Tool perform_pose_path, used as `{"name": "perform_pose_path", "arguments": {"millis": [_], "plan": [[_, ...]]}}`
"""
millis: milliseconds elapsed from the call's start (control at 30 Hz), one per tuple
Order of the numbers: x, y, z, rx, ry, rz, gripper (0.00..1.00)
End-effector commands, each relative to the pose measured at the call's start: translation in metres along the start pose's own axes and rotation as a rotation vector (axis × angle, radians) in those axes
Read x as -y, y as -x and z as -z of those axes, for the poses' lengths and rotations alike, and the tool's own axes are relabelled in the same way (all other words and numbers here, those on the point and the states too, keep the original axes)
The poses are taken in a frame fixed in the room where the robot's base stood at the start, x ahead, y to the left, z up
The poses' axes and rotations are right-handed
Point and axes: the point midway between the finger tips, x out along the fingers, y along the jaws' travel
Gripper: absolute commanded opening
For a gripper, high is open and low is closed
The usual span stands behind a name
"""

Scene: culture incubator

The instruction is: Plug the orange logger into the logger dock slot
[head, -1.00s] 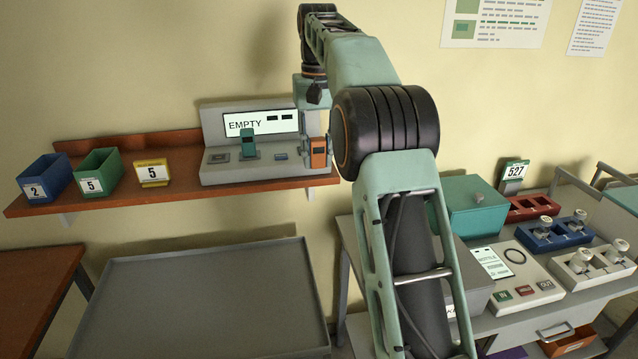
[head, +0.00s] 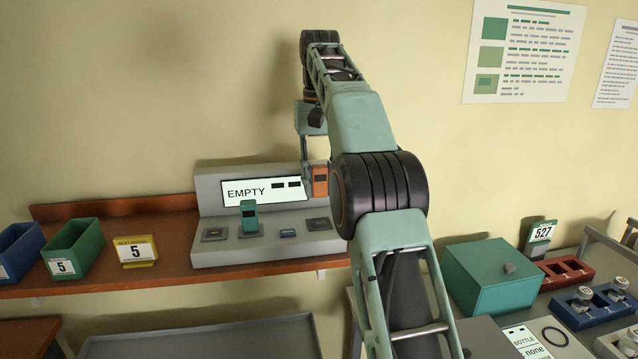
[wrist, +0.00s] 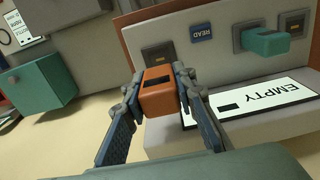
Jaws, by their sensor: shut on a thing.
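The orange logger (head: 320,181) is held upright by my gripper (wrist: 158,92), which is shut on it, one finger on each side in the wrist view. In the head view my arm hides part of the gripper. The logger is in front of the right end of the grey logger dock (head: 215,256), raised above its base. The dock has a dark slot (head: 319,224) at the right, which looks empty, and another dark slot (head: 215,234) at the left. A teal logger (head: 249,217) stands in a slot between them. The dock's screen (head: 240,193) reads EMPTY.
The dock stands on a brown wall shelf (head: 180,262) with a yellow "5" holder (head: 135,250), a green bin (head: 78,247) and a blue bin (head: 18,250). A teal box (head: 490,278) stands on the bench at the right. A grey-topped surface (head: 200,340) lies below the shelf.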

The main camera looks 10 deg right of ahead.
Motion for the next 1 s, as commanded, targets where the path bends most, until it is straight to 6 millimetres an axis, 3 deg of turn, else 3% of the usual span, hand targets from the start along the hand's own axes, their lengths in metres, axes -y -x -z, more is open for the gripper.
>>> {"name": "perform_pose_path", "arguments": {"millis": [267,700,1000], "plan": [[0.000,-0.011,0.000,0.002,0.000,0.000,0.00],[0.000,-0.050,0.000,0.002,0.000,0.000,0.00],[0.000,-0.058,0.000,0.000,0.000,0.000,0.00]]}}
